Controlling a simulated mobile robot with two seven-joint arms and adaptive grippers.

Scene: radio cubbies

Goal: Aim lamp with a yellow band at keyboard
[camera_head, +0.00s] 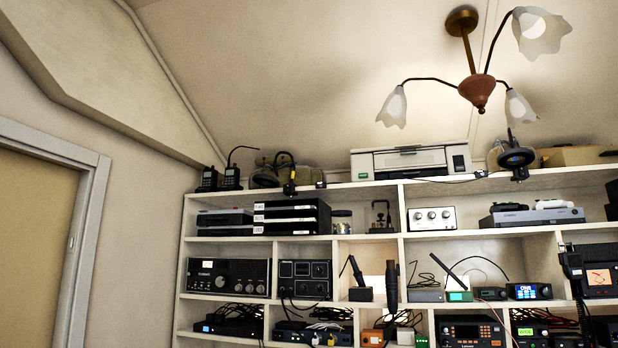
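A small black lamp (289,175) with a curved neck hangs at the front edge of the top shelf, left of centre. I cannot make out a keyboard in this view. Neither of my grippers is in view.
A white cubby shelf (398,184) full of radios fills the right and centre. A printer (411,162) and handheld radios (231,178) stand on top. A three-armed ceiling light (476,90) hangs above. A door (38,245) is at the left.

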